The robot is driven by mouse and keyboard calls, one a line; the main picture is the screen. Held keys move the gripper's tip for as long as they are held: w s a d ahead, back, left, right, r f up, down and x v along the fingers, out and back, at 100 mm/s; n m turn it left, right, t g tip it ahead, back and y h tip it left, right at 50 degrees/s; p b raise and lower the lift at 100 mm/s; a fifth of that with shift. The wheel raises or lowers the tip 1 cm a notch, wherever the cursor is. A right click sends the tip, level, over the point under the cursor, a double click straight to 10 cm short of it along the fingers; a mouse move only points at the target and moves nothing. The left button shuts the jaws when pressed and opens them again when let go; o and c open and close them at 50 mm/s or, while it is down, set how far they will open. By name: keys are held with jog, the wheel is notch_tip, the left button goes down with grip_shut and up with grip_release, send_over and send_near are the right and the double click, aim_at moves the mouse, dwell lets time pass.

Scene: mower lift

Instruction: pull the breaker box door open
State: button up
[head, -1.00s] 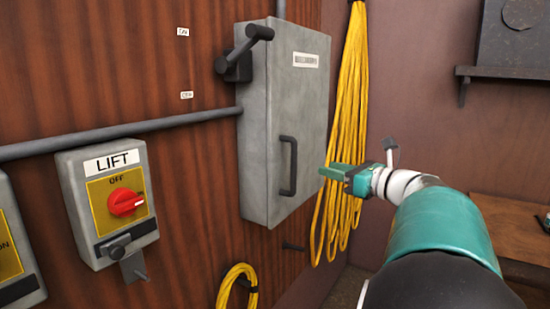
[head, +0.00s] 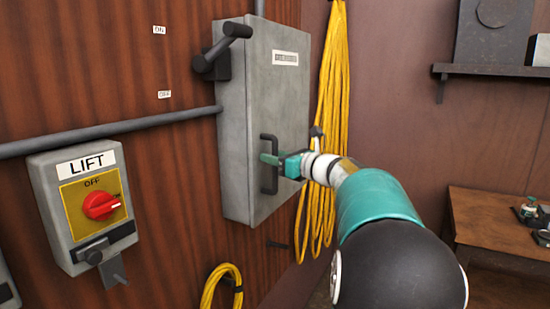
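The grey breaker box (head: 235,130) is fixed to the wood-panelled wall, and its door (head: 290,110) looks shut. A dark vertical bar handle (head: 267,182) is on the door's lower left part. A lever (head: 225,48) sticks out from the box's upper left side. My gripper (head: 268,159) is at the upper half of the handle, with its teal fingers pointing left across the bar. I cannot tell whether the fingers are around the bar or only in front of it, nor how far apart they are.
The LIFT switch box (head: 88,205) with a red knob is at the lower left. Yellow cable (head: 335,110) hangs right of the breaker box, and a smaller coil (head: 222,290) hangs below. A wooden table (head: 490,215) and a shelf (head: 490,70) are at the right.

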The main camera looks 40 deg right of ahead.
jog(key=shift+a, duration=0.1)
grip_shut()
